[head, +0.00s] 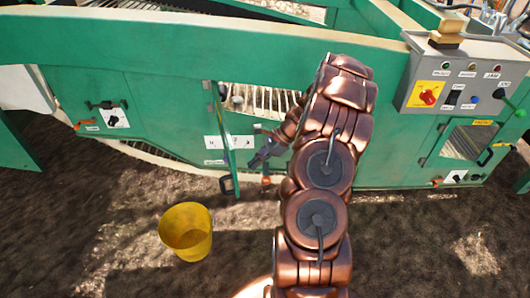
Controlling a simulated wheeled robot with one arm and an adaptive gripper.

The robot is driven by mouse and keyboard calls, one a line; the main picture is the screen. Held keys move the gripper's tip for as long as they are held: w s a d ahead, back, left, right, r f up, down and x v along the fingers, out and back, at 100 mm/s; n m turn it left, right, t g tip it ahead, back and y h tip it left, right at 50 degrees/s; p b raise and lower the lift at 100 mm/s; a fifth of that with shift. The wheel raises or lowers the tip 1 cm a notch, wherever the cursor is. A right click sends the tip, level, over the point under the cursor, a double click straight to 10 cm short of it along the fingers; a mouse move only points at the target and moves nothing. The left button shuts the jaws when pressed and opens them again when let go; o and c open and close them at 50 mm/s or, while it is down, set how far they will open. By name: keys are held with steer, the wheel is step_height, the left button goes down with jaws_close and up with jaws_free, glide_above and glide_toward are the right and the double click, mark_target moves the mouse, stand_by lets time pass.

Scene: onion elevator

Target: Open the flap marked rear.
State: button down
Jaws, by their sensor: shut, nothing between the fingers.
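The green onion elevator (150,60) fills the back of the head view. A middle flap (224,135) stands swung out toward me, seen nearly edge-on, beside an opening with pale slats (262,98). A left flap (110,90) with a black handle looks shut. A right flap (462,140) has a window and a yellow label (482,122). The labels are too small to read, so I cannot tell which flap is marked rear. My gripper (258,156) is shut and empty, just right of the swung-out flap; whether they touch is unclear.
A yellow bucket (187,230) stands on the soil in front of the machine. A grey control box (462,78) with a red knob sits at upper right. My arm hides part of the machine's middle. The soil at lower left and right is clear.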

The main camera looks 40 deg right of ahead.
steer(key=shift+w+a+r, duration=0.1)
steer(key=shift+w+a, duration=0.15)
steer(key=shift+a, duration=0.35)
steer(key=shift+w+a, duration=0.3)
steer(key=shift+a, duration=0.25)
steer(key=shift+w+a+r, duration=0.1)
steer(key=shift+w+a, duration=0.15)
steer(key=shift+a, duration=0.35)
